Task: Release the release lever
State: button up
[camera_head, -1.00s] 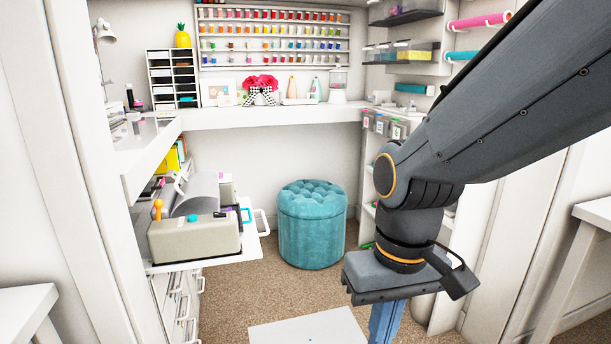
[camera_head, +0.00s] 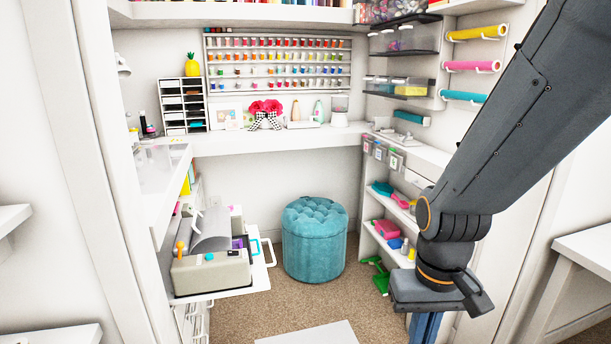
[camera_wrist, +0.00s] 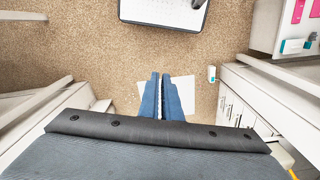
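A beige papercraft machine (camera_head: 212,272) with a grey curved sheet sits on a pull-out white shelf at the left in the head view. A small orange-tipped lever (camera_head: 180,249) stands upright at its left end. I take this for the release lever, but its tip is small and I cannot be sure. My gripper (camera_head: 425,327) hangs pointing down at the lower right, well apart from the machine. In the wrist view its two blue fingers (camera_wrist: 165,76) lie close together with nothing held between them. The machine is not recognisable in the wrist view.
A teal tufted stool (camera_head: 314,242) stands on the carpet under the white counter (camera_head: 270,138). Shelves (camera_head: 390,248) with small goods line the right wall. A white door-like frame (camera_head: 85,180) edges the left. Carpet between machine and arm is partly open.

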aim_at(181, 244)
jog(key=u, duration=0.3)
jog(key=k, duration=0.4)
jog(key=u, duration=1.4)
jog(key=i, duration=0.8)
jog(key=z, duration=1)
jog(key=i, duration=0.55)
jog(key=z, duration=0.6)
